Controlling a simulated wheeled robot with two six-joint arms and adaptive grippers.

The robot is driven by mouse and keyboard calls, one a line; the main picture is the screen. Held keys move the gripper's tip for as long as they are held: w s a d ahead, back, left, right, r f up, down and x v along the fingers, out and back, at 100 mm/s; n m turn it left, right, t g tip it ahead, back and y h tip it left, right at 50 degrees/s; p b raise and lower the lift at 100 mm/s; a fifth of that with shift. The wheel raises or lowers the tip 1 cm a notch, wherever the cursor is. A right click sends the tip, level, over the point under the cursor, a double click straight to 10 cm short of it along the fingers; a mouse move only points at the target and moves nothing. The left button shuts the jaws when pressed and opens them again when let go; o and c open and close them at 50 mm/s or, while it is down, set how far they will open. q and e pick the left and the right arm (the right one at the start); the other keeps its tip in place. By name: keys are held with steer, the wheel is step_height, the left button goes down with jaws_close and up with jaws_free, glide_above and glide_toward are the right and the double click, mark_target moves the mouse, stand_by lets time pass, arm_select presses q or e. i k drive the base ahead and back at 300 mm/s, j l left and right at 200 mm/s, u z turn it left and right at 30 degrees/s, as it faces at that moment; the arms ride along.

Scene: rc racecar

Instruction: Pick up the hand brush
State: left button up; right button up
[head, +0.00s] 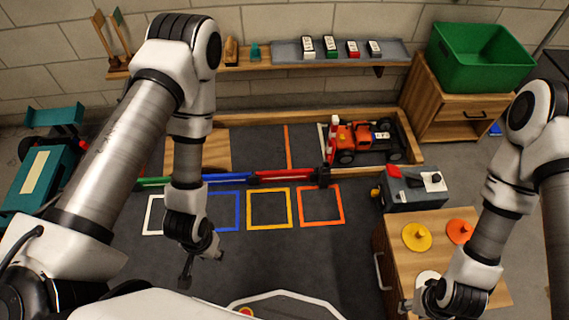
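A small brown wooden object (231,50) stands on the wall shelf, left of a small teal item; it may be the hand brush, but it is too small to be sure. My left gripper (202,268) hangs over the dark floor in front of the coloured squares, fingers apart and empty, far from the shelf. My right gripper (408,306) is low at the right, over the near left part of the wooden cabinet top beside a white disc (428,279). Its fingers are small and partly hidden by its wrist, so its opening is unclear.
The wall shelf (250,67) also holds a grey tray (288,52) with several small blocks. A wooden-framed area holds a red truck (365,140). A green crate (480,57) sits on a cabinet.

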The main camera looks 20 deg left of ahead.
mark_target(230, 51)
steer(key=u, duration=0.85)
